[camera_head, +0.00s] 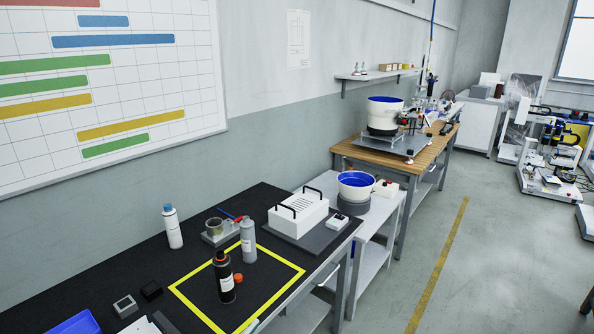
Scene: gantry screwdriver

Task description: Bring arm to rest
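Neither of my grippers and no clear part of my arms shows in the head view. The black worktable (120,262) runs along the wall at the lower left. A yellow taped square (290,262) is marked on it. A black bottle (223,278) stands upright inside the square, with a small orange-red item (238,278) beside it. A grey bottle (248,240) stands near the square's back edge. A white bottle (172,227) stands further left.
A white box with black handles (298,213) sits at the table's far end. Beyond are a blue-lined bowl (356,185) and a wooden bench (372,150). Gantry machines (550,165) stand at the right. The floor (480,270) right of the tables is clear, with a yellow line.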

